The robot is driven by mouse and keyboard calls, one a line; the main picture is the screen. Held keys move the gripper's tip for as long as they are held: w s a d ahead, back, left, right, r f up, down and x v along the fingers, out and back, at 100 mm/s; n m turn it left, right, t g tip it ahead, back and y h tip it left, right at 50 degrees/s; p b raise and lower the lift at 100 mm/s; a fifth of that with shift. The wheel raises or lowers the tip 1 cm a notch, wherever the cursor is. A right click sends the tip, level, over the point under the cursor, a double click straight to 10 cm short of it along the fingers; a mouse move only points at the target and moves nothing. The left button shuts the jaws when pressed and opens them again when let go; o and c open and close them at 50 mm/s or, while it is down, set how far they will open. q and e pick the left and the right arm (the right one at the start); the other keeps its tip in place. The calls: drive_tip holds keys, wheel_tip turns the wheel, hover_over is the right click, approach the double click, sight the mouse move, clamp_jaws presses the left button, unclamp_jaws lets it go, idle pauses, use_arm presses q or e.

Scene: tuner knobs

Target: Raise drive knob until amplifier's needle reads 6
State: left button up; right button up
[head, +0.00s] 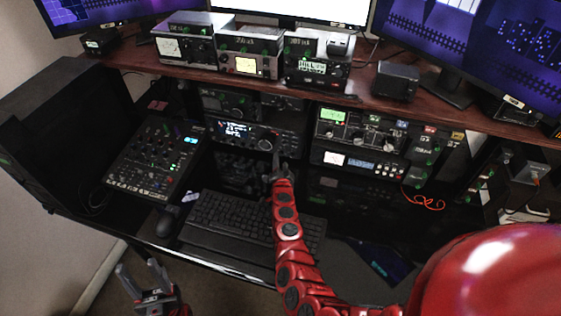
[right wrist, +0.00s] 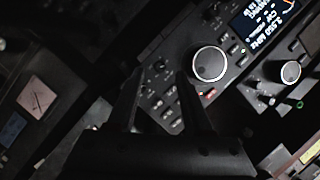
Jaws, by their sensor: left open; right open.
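A radio with a lit blue-and-white display (head: 236,130) sits in the middle rack bay; its display (right wrist: 270,18) also shows in the right wrist view. A large silver-rimmed knob (right wrist: 209,63) is on its panel, and a smaller knob (right wrist: 290,72) lies further right. No drive label is readable. A unit with a pale needle meter (head: 333,158) and blue display, perhaps the amplifier, is to the right; its meter (right wrist: 38,97) is too small to read. My right gripper (head: 277,152) is open in front of the radio's right side, its fingers (right wrist: 160,97) empty. My left gripper (head: 141,272) is open, low at left, away from the desk equipment.
A mixer (head: 155,158) stands left, and a keyboard (head: 225,215) lies below the radio. A red cable (head: 425,202) hangs at right. The floor around my left gripper is clear.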

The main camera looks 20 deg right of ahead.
sight(280, 155)
drive_tip(key=shift+b+x, duration=0.6)
drive_tip(key=shift+x, duration=0.95)
drive_tip(key=shift+c, duration=0.2)
clamp_jaws()
